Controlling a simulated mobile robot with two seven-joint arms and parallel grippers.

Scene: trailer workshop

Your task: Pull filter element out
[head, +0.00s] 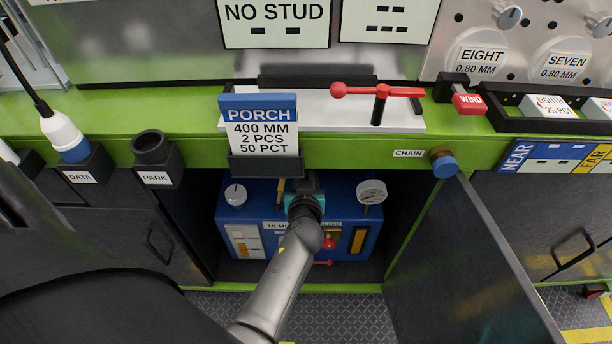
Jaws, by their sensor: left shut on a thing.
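A blue filter unit (352,210) stands inside the open cabinet under the green bench. My left gripper (304,190) is at the top middle of the unit, with my arm coming up from below. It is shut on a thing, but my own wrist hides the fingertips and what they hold. I cannot make out the filter element itself. My right gripper is not in view.
The dark cabinet door (460,270) stands open at the right. A PORCH card (260,125) hangs at the bench edge above the unit. A red T-handle (378,92) stands on the metal plate. A white-and-blue plug (66,138) is at the left.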

